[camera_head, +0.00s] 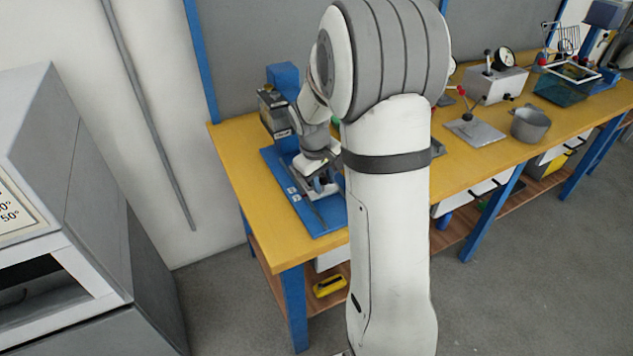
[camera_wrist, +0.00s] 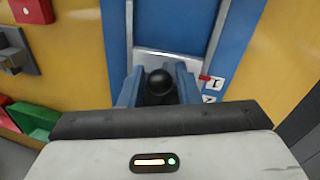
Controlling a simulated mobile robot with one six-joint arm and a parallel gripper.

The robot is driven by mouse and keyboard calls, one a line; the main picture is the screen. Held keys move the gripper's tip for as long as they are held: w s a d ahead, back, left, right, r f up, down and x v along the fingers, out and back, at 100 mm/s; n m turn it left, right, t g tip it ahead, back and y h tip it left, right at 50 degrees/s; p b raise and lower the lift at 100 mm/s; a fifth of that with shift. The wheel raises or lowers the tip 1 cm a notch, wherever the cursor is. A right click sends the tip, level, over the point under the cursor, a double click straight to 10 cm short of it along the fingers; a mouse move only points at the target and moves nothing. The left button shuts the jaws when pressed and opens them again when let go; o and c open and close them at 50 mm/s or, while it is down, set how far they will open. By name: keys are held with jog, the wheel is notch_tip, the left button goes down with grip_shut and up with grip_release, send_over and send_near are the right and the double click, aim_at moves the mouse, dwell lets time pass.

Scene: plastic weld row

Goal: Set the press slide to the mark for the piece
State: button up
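The press (camera_head: 292,180) stands at the left end of the yellow bench, with a blue base plate, a blue column and a grey head. In the wrist view its slide (camera_wrist: 168,62) is a pale metal plate on a blue track. A black ball knob (camera_wrist: 160,80) is at the slide's near edge. A red pointer (camera_wrist: 207,78) is beside the upper edge of a white mark label (camera_wrist: 215,84); a second label (camera_wrist: 209,99) is below it. My gripper (camera_wrist: 160,88) has its blue fingers close on both sides of the knob, apparently touching it. The knob's lower part is hidden.
In the wrist view, a red block (camera_wrist: 32,10), a grey fixture (camera_wrist: 16,50) and green and red bins (camera_wrist: 35,118) are at left. A grey pot (camera_head: 530,124) and a lever fixture (camera_head: 473,128) stand farther along the bench. A grey cabinet (camera_head: 70,180) stands at left.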

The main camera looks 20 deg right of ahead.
notch_tip(320, 180, up, 8)
jog(key=a, duration=0.1)
jog(key=shift+s+a+f, duration=0.2)
